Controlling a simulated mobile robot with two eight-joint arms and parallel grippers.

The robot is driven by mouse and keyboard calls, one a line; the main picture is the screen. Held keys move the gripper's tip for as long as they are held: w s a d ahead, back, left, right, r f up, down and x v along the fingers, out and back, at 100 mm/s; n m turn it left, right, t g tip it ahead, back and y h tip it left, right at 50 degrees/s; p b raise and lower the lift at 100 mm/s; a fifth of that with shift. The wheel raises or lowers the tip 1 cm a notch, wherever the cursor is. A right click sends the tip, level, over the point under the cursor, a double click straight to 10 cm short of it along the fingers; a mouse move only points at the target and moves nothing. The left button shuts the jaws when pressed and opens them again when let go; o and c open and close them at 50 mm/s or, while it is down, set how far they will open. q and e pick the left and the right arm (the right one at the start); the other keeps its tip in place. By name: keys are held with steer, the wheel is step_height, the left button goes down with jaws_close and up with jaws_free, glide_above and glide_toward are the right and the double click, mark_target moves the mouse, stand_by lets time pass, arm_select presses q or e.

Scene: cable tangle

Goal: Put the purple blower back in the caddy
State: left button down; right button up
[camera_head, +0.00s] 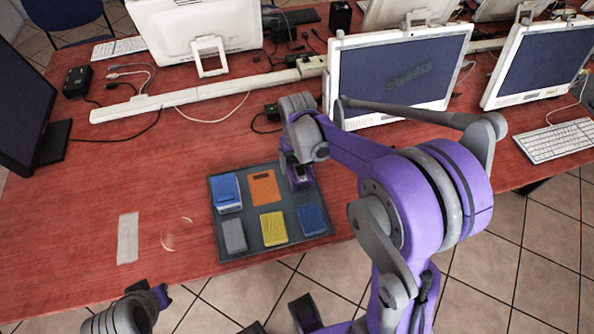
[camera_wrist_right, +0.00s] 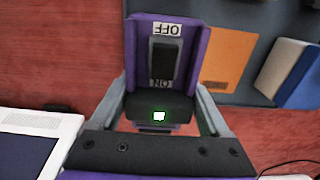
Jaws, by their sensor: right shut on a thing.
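The caddy (camera_head: 252,226) is a dark grey tray on the red table, with several coloured items in it. My right gripper (camera_head: 299,168) is at its upper right corner. It is shut on the purple blower (camera_head: 300,180), which also shows in the right wrist view (camera_wrist_right: 194,48) between the two grey fingers, with its OFF/ON switch facing the camera. The blower's far end is hidden. My left gripper (camera_head: 160,294) is at the lower left, clear of the table items; its jaw opening is unclear.
In the caddy are an orange piece (camera_head: 264,188), a blue box (camera_head: 227,190), a grey piece (camera_head: 234,236), a yellow piece (camera_head: 273,228) and another blue piece (camera_head: 312,219). A monitor (camera_head: 400,68) stands behind. A white strip (camera_head: 128,238) lies left. The table's left side is mostly free.

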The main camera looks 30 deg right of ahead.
steer(key=shift+f, duration=1.9)
steer(key=shift+f+b, duration=0.2)
steer(key=shift+b, duration=0.1)
steer(key=o, duration=1.2)
steer(key=shift+r, duration=0.1)
steer(key=shift+c, duration=0.2)
steer(key=shift+r, duration=0.5)
step_height(320, 180, up, 11)
steer(key=shift+r+p, duration=0.1)
steer(key=shift+p, duration=0.65)
steer(key=s+a+f+n+t, duration=0.1)
steer(key=s+a+t, duration=0.4)
steer(key=s, duration=1.1)
steer(key=shift+s+a+n, duration=0.35)
steer(key=shift+a+n, duration=0.45)
steer(key=shift+a, duration=0.15)
